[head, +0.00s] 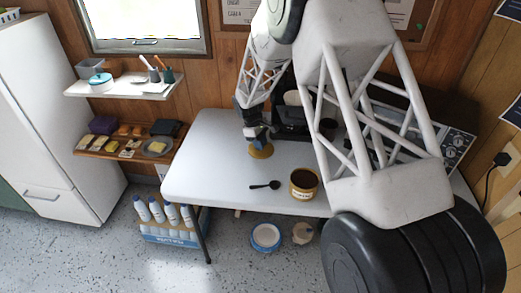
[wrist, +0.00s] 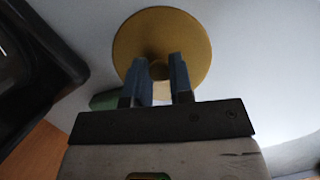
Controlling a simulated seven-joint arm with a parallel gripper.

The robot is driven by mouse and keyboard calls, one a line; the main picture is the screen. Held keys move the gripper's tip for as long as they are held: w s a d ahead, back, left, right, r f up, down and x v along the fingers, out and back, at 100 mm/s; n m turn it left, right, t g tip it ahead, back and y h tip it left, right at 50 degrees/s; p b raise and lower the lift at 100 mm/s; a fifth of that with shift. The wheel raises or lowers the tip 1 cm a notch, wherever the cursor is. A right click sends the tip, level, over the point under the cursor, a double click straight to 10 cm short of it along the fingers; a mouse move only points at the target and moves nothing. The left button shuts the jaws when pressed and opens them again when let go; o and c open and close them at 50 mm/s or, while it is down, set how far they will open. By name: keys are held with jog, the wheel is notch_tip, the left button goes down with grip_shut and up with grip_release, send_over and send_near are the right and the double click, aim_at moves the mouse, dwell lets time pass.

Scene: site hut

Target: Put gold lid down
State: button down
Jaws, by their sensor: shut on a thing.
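The gold lid (head: 261,151) is a round disc low over the left-middle part of the white table (head: 205,160). I cannot tell whether it touches the table top. My gripper (head: 255,137) is right above the lid. In the wrist view my gripper (wrist: 164,75) is shut on the knob at the middle of the gold lid (wrist: 190,40). A gold pot (head: 304,184) with a dark inside and a pale label stands open near the table's front edge, to the right of the lid.
A black spoon (head: 265,185) lies on the table left of the pot. A black machine (head: 290,122) stands behind the gripper. A silver-fronted appliance (head: 457,145) is at the right. The table's left part is bare. Wall shelves (head: 125,90) hang at the left.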

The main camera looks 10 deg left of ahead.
dwell(0.3)
jog(key=shift+f, duration=1.75)
jog(key=c, duration=1)
grip_release()
jog(key=shift+f, duration=0.1)
jog(key=v, duration=1.2)
jog(key=shift+d+r, duration=0.1)
jog(key=shift+r, duration=0.1)
